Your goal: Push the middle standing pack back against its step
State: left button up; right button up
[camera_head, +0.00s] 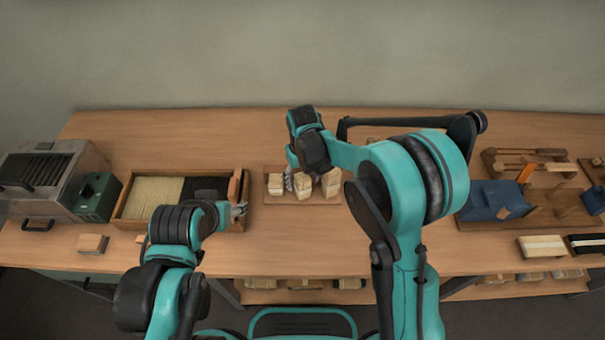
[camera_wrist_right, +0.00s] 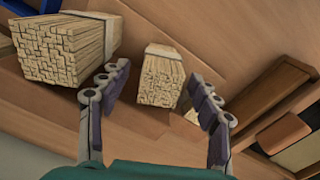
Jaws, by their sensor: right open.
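Several bound packs of pale bristles stand on a wooden board (camera_head: 275,199) at the table's middle. The middle pack (camera_head: 303,187) has a pack on its left (camera_head: 275,184) and one on its right (camera_head: 331,183). In the right wrist view the middle pack (camera_wrist_right: 162,82) shows between and beyond the fingertips of my open, empty right gripper (camera_wrist_right: 160,95). I cannot tell whether they touch it. A larger pack (camera_wrist_right: 62,52) is left of the fingers; another pack is mostly hidden behind the right finger. My left gripper (camera_head: 240,210) is by the tray's right end; its jaw state is unclear.
A divided tray (camera_head: 122,205) with pale and dark bristles lies left of the board. A metal machine (camera_head: 60,165) and green box (camera_head: 92,197) stand far left. A blue tool (camera_head: 492,200) and wooden fixtures are at right. The front table middle is clear.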

jog(key=shift+f+b, duration=0.35)
jog(key=shift+f, duration=1.15)
jog(key=c, duration=1.3)
jog(key=shift+w, duration=0.15)
jog(key=shift+w+r, duration=0.1)
jog(key=shift+w, duration=0.65)
jog(key=o, duration=1.3)
jog(key=shift+d, duration=0.1)
